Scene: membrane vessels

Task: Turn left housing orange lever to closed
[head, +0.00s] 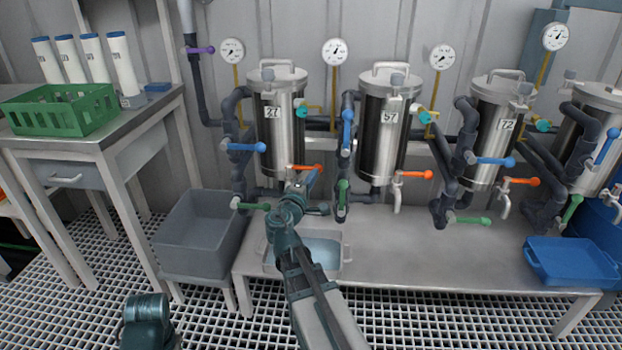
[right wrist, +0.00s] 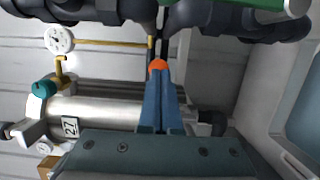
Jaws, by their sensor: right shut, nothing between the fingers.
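The left housing (head: 279,125) is a steel cylinder labelled 27, and its label (right wrist: 70,127) also shows in the right wrist view. Its orange lever (head: 302,167) lies roughly level at the foot of the housing in the head view. My right gripper (head: 314,174) is shut and empty, with its blue fingertips at the lever. In the right wrist view the orange lever end (right wrist: 157,65) shows just beyond the shut fingertips (right wrist: 158,74); I cannot tell whether they touch. Most of the lever is hidden there. My left gripper is out of view.
Blue levers (head: 247,147) and green levers (head: 252,206) on dark pipes flank the housing closely. More housings (head: 385,130) stand to the right. A clear tray (head: 346,262) sits on the bench under my right arm, and a grey bin (head: 201,225) stands left of it.

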